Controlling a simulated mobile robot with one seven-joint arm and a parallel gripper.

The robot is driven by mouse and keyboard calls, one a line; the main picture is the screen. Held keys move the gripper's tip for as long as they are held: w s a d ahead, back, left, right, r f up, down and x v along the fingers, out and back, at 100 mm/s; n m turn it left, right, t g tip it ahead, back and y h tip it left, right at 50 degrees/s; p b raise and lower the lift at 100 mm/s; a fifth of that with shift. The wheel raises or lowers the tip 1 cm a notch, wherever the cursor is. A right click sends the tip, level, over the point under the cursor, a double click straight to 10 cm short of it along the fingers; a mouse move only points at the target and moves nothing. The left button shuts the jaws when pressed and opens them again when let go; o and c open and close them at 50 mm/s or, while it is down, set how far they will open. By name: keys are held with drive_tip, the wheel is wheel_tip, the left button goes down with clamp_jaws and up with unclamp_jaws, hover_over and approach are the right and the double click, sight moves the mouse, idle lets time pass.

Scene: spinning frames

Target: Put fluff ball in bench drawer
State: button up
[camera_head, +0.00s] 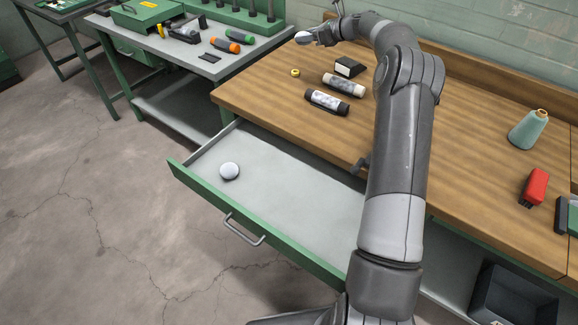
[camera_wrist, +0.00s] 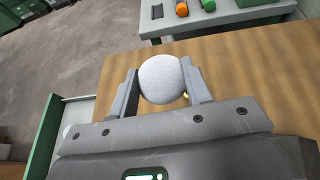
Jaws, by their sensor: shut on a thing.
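My gripper (camera_wrist: 161,88) is shut on a pale grey-white fluff ball (camera_wrist: 161,79), held between its two fingers. In the head view, this ball (camera_head: 303,37) is at the far end of my arm, above the far left part of the wooden bench (camera_head: 285,85). A second white ball (camera_head: 229,171) lies inside the open bench drawer (camera_head: 300,190), towards its left end. The drawer has a green front with a metal handle (camera_head: 245,230) and is pulled out from under the bench. In the wrist view, part of the drawer (camera_wrist: 75,115) shows at the lower left.
On the bench lie two labelled cylinders (camera_head: 327,102) (camera_head: 344,85), a dark box (camera_head: 350,67) and a small yellow ring (camera_head: 295,72). A green thread cone (camera_head: 528,129) and a red tool (camera_head: 535,187) are at the right. A side table (camera_head: 200,60) holds tools.

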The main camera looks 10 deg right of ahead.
drive_tip(key=s+d+n+g+y, duration=0.1)
drive_tip(key=s+d, duration=0.3)
drive_tip(key=s, duration=0.5)
drive_tip(key=s+d+n+g, duration=0.1)
drive_tip(key=s+d, duration=0.2)
drive_tip(key=s, duration=0.7)
drive_tip(key=s+d+n+g+y, duration=0.1)
drive_tip(key=s+d, duration=0.3)
drive_tip(key=s, duration=0.5)
drive_tip(key=s+a, duration=0.3)
drive_tip(key=s, duration=1.2)
drive_tip(key=s+a, duration=0.3)
drive_tip(key=s, duration=1.1)
hover_over(323, 220)
drive_tip(key=shift+n+g, duration=0.4)
wheel_tip(323, 220, down, 23)
drive_tip(key=shift+f, duration=0.1)
drive_tip(key=shift+w+f, duration=0.1)
drive_tip(key=shift+f, duration=1.9)
